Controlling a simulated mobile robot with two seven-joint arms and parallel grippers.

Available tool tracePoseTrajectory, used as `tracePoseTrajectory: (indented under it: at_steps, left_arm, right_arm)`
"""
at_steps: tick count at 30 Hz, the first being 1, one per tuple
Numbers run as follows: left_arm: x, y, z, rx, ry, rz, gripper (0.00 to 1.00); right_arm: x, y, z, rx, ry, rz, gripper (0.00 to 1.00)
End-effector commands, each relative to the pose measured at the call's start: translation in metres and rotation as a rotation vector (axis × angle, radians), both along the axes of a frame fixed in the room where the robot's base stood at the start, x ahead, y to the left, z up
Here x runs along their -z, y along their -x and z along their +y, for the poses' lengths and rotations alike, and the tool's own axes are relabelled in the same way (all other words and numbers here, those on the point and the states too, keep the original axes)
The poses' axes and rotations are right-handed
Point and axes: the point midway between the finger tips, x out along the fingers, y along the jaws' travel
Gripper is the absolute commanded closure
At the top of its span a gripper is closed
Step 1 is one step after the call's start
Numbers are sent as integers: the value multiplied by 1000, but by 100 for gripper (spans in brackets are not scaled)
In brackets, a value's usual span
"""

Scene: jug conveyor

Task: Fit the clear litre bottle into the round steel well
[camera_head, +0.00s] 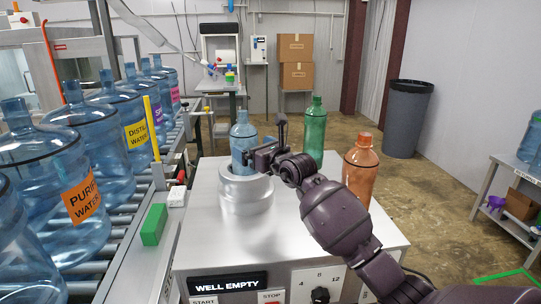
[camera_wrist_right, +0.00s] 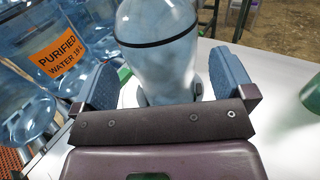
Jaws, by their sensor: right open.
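The clear, blue-tinted bottle (camera_head: 243,131) stands upright at the mouth of the round steel well (camera_head: 245,194) on the white cabinet. Its lower end is hidden by the rim and my gripper, so I cannot tell how deep it sits. My right gripper (camera_head: 258,155) is at the bottle, just above the well. In the right wrist view, the bottle (camera_wrist_right: 158,50) is between the two blue finger pads of my right gripper (camera_wrist_right: 165,84), which are open with gaps on both sides. My left gripper is out of view.
The cabinet sign (camera_head: 228,283) reads "WELL EMPTY". A green bottle (camera_head: 314,130) and an orange bottle (camera_head: 360,170) stand to the right, close to my right arm. Large water jugs (camera_head: 70,180) line the conveyor at left. A green block (camera_head: 154,224) lies on its edge.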

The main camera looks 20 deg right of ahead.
Motion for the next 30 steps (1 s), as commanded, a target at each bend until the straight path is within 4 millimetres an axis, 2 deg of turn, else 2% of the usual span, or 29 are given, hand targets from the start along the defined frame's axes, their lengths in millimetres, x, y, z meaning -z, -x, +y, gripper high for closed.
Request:
tracePoseTrajectory:
  at_steps: [6, 12, 18, 30]
  left_arm:
    - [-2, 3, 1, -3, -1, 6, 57]
    - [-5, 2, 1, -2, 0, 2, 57]
    - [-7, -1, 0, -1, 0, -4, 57]
    - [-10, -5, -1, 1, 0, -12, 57]
  right_arm:
    - [0, 39, -13, 1, -1, 0, 0]
    - [0, 63, -20, 0, -1, 1, 0]
    - [0, 73, -23, 0, -1, 1, 0]
    - [0, 73, -23, 0, 0, 1, 0]
